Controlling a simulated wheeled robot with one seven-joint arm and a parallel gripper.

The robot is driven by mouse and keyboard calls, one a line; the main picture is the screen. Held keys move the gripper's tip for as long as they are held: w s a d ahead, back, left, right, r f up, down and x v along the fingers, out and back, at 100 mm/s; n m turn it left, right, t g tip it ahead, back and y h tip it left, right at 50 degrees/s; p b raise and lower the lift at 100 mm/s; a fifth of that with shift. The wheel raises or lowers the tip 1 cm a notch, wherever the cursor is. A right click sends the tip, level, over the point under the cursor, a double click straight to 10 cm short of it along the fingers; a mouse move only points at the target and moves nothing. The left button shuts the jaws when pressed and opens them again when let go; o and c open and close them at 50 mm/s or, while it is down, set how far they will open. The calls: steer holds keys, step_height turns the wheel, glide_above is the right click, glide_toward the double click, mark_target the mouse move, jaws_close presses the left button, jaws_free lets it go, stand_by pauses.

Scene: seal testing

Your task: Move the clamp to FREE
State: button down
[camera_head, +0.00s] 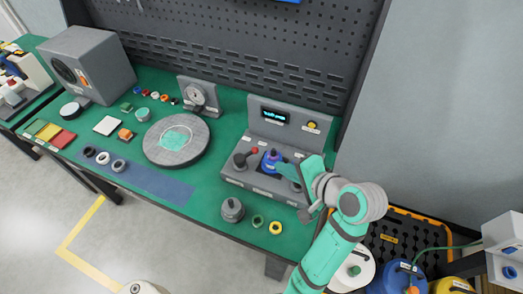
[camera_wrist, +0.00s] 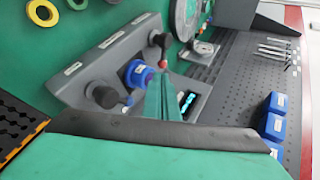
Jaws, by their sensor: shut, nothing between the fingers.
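The grey control console (camera_head: 232,178) stands on the green bench. At its left is a dark lever (camera_head: 240,160) with a red ball end (camera_head: 253,151); in the wrist view the lever (camera_wrist: 157,40) also shows its red end. A blue cylindrical part (camera_head: 270,158) sits in the middle. My gripper (camera_head: 278,163) is shut and empty, over the console near the blue part.
A small display (camera_head: 276,115) and a yellow button (camera_head: 312,125) are on the console's upright back. A round grey plate (camera_head: 160,150) lies to the left. A dark weight (camera_head: 232,210) and rings (camera_head: 275,228) lie in front of the console. A pegboard rises behind.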

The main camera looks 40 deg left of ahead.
steer(key=shift+w+a, duration=0.1)
glide_toward(251, 152)
steer(key=x, duration=0.4)
steer(key=shift+a+f, duration=0.1)
steer(key=shift+f, duration=0.3)
steer(key=shift+w+a+f, duration=0.1)
steer(key=shift+a+f, duration=0.1)
steer(key=shift+a, duration=0.3)
steer(key=shift+a, duration=0.2)
